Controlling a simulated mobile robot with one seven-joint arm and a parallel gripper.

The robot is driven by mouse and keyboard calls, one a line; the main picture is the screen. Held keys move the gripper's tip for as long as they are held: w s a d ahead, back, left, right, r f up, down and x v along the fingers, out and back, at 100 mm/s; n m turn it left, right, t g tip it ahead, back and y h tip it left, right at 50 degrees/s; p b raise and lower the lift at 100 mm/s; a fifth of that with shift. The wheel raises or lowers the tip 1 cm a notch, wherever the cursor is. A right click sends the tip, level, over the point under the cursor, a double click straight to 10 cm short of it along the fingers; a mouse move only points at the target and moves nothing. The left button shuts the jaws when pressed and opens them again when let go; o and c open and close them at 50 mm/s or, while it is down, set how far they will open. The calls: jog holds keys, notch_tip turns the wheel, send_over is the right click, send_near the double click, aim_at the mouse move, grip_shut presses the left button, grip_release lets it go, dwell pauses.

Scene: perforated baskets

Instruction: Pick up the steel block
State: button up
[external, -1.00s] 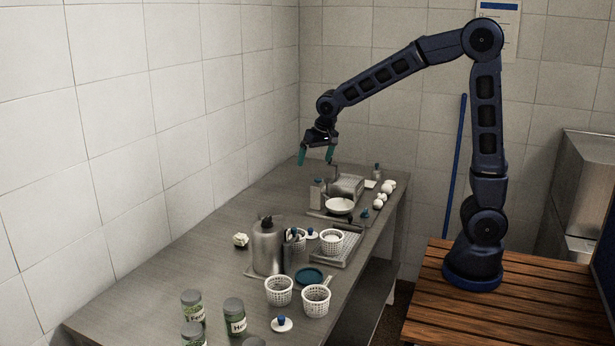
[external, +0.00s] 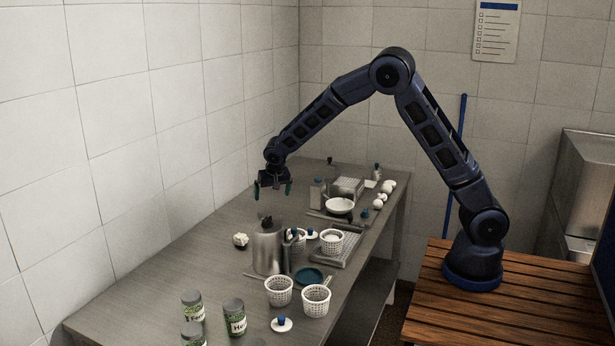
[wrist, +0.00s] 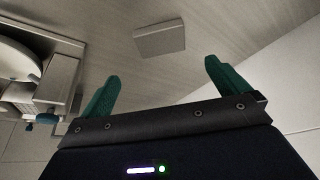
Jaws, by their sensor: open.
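A flat grey block (wrist: 160,39), which looks like the steel block, lies on the table in the wrist view, near the top centre. I cannot make it out in the external view. My gripper (external: 273,191) is open and empty above the steel table, behind the steel canister. In the wrist view its two green fingers (wrist: 162,74) are spread wide, and the block shows beyond the gap between their tips, apart from them.
A steel canister (external: 267,250) stands near the gripper. White perforated baskets (external: 316,300), green-labelled jars (external: 235,317) and a blue dish (external: 309,276) are in front. A white bowl (external: 339,205) stands right. The tiled wall (external: 150,110) borders the table's left; the table's left strip is mostly clear.

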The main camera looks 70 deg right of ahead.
aim_at(266, 215)
jog(key=x, duration=0.5)
jog(key=shift+f, duration=0.25)
jog(key=shift+x, duration=2.55)
jog(key=shift+a, duration=0.15)
jog(key=c, duration=1.6)
